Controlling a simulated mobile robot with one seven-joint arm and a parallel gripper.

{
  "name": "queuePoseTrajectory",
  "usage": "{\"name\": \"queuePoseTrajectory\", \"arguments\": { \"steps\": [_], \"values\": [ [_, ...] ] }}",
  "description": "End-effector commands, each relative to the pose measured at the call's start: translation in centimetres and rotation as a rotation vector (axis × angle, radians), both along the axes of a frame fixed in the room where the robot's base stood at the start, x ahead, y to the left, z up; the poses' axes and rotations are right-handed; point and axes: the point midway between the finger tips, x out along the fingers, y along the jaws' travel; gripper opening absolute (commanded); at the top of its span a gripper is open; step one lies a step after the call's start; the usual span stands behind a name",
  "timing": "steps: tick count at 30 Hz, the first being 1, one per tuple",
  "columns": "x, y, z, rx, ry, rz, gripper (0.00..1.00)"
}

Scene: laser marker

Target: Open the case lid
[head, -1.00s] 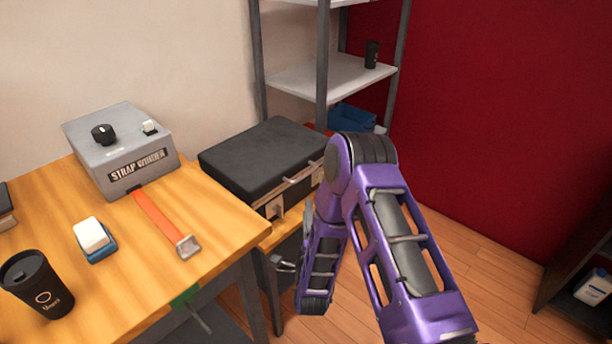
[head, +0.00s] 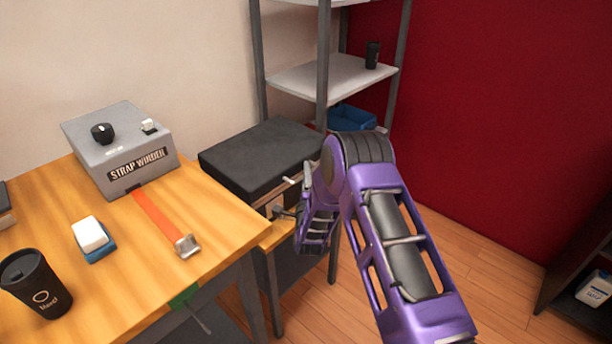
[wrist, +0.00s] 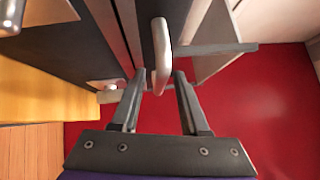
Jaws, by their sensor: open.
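The black case (head: 262,152) lies flat on a low wooden stand beside the workbench, with its lid down. Its front faces my arm, and a small pale metal piece (head: 290,181) sticks out there. In the wrist view the dark case (wrist: 60,50) fills the upper left. A pale metal bar like a handle (wrist: 161,45) stands out from its front, with its end between my fingertips. My gripper (wrist: 158,78) is open around that end. Whether a finger touches it I cannot tell. In the head view my forearm hides part of the case's front, and my gripper (head: 284,213) shows only partly.
The workbench at left holds a grey strap winder (head: 125,150), an orange strap (head: 160,220), a white-and-blue block (head: 92,238) and a black cup (head: 36,283). A metal shelf (head: 335,78) stands behind the case, with a blue bin (head: 352,118).

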Motion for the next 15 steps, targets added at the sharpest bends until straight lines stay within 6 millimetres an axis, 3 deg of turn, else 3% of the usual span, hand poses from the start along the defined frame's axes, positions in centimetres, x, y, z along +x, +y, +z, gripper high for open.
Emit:
{"name": "queuePoseTrajectory", "arguments": {
  "steps": [3, 11, 15],
  "values": [
    [-0.02, 0.00, -0.01, 0.000, 0.000, 0.000, 0.45],
    [-0.04, 0.00, -0.02, 0.000, 0.000, 0.000, 0.00],
    [-0.04, 0.00, -0.02, 0.000, 0.000, 0.000, 0.00]
  ]
}}
